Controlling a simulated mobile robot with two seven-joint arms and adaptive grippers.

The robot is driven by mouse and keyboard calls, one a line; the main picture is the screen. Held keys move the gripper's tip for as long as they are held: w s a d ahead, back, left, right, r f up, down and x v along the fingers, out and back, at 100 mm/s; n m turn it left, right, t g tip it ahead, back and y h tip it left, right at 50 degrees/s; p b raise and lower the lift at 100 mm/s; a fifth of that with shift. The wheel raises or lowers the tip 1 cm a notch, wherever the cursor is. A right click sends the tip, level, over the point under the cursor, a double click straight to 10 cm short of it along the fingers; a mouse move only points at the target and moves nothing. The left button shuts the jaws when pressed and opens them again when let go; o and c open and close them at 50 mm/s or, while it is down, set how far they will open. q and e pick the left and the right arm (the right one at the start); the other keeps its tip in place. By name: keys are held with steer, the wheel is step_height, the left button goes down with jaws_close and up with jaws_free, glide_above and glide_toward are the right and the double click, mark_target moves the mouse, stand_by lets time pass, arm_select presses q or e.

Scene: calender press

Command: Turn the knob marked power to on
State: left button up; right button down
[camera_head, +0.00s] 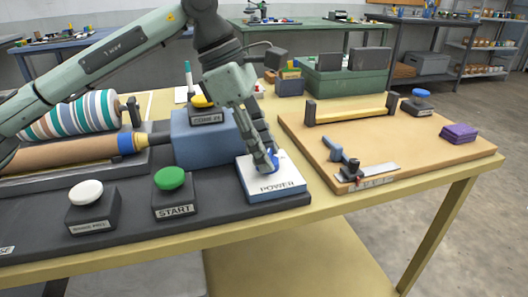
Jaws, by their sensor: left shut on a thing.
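The power knob (274,159) is a small blue piece on top of a white box marked POWER (280,187), at the front right corner of the dark press base. My left gripper (267,166) reaches down from above and is shut on the knob. The fingers hide most of the knob, so I cannot tell which way it points. My right gripper is not in view.
Left of the box are a green START button (169,178) and a white button (87,191). A yellow button (203,101) stands behind on a blue housing (195,140). A wooden board (400,140) with a handle and tools lies to the right.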

arm_select(q)
steer(key=m+g, duration=0.1)
steer(key=m, duration=0.2)
steer(key=m+g+y, duration=0.1)
steer(key=m, duration=0.2)
steer(key=shift+w+d, duration=0.1)
steer(key=shift+w, duration=0.05)
steer(key=shift+m, duration=0.4)
steer(key=o, duration=1.2)
steer(key=shift+c, duration=0.2)
steer(key=v, duration=1.2)
steer(key=shift+d, duration=0.15)
